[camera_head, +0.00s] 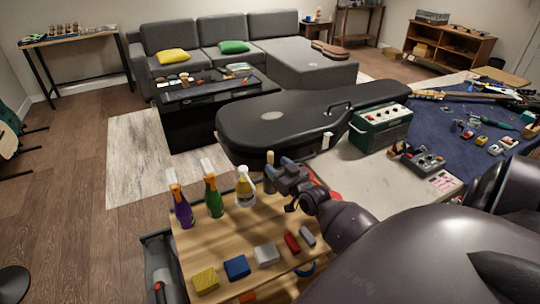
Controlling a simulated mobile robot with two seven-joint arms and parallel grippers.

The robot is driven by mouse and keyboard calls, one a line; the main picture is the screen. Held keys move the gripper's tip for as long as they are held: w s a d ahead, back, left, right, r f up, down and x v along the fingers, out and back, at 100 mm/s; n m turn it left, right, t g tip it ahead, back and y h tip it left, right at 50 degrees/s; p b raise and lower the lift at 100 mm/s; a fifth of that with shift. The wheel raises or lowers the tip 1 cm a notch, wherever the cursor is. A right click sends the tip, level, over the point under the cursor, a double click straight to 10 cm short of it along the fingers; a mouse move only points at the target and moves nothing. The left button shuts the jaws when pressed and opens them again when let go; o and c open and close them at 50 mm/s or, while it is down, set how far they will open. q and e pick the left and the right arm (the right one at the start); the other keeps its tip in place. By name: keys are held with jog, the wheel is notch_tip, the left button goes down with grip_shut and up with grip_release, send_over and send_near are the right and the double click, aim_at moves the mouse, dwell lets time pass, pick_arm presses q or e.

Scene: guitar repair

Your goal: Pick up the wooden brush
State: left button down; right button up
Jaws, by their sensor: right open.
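My right gripper (277,168) is over the back right of a small wooden cart top (235,237), to the right of a yellow-and-white bottle. Its jaws are open. A small tan, upright piece shows at its fingertips; it may be part of the wooden brush, but it is too small and too covered by the gripper to tell. No other brush can be made out. My right arm reaches in from the lower right and hides the cart's right side. My left gripper is out of view.
A purple bottle (181,207), a green bottle (213,198) and the yellow-and-white bottle (244,188) stand at the cart's back. A yellow block (205,280), a blue block (237,267) and a light grey block (267,255) lie in front. A black guitar case (290,118) lies behind.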

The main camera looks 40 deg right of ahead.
aim_at(272, 161)
jog(key=shift+w+d+r, duration=0.1)
jog(key=shift+w+d, duration=0.1)
jog(key=shift+w, duration=1.25)
jog(key=shift+w+d+r, duration=0.1)
jog(key=shift+w+d, duration=0.1)
jog(key=shift+w, duration=1.2)
grip_shut()
